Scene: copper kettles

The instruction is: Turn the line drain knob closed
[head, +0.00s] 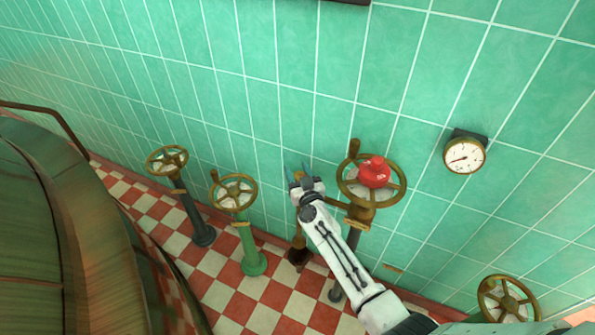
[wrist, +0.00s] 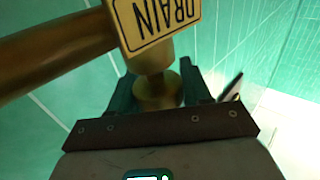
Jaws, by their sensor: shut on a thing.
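The drain knob (wrist: 156,92) is a brass, rounded piece in the wrist view, below a brass plate (wrist: 158,22) lettered "DRAIN". The two dark fingers of my gripper (wrist: 156,88) stand on either side of the knob and are shut on it. In the head view my gripper (head: 303,177) is near the green wall, left of the large brass wheel with the red top (head: 374,172). A small yellowish bit shows between its bluish fingertips there. The knob's lower part is hidden by the gripper, and its turn angle cannot be told.
A thick brass pipe (wrist: 55,55) runs from the left to the plate in the wrist view. Brass handwheels on a dark post (head: 168,160) and a green post (head: 233,192) stand left. A gauge (head: 464,156) is on the wall. A copper vessel (head: 85,240) fills the left side.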

